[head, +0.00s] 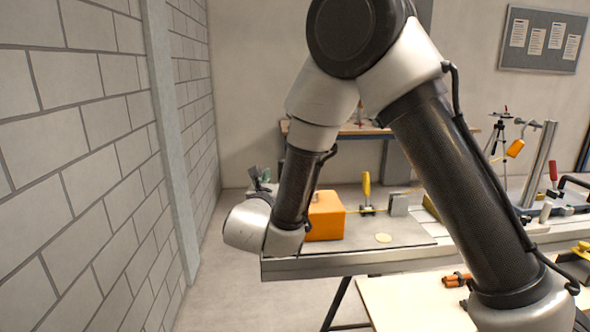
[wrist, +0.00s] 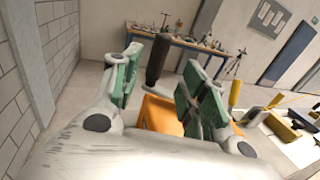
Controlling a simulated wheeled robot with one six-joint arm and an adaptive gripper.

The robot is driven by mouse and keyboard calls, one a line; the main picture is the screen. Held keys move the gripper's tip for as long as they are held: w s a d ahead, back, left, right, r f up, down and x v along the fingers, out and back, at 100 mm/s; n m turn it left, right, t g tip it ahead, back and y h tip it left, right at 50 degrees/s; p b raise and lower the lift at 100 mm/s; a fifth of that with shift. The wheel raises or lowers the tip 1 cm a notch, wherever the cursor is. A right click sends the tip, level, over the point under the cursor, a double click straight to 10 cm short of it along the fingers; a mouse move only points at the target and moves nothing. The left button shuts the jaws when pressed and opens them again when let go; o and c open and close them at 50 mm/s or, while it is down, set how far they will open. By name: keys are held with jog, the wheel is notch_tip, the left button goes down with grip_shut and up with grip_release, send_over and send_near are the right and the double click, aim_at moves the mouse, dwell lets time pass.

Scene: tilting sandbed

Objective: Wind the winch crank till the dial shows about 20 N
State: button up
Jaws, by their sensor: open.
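My gripper (wrist: 158,66) is open, its green fingers spread in the wrist view. A dark upright cylinder (wrist: 156,62) shows between the fingers; it looks like a grip, but I cannot tell whether it is the winch crank's handle or whether the fingers touch it. In the head view my gripper (head: 262,181) is small and partly hidden behind my wrist, left of an orange block (head: 325,218). The block also shows below the fingers in the wrist view (wrist: 160,114). I cannot make out a dial reading in either view.
A block wall (head: 90,150) stands close on the left. A tripod (head: 498,135) stands behind at right. My arm hides much of the bench.

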jog(key=x, duration=0.7)
jog(key=shift+w+a+f, duration=0.1)
jog(key=shift+w+f, duration=0.05)
jog(key=shift+w, duration=0.25)
grip_shut()
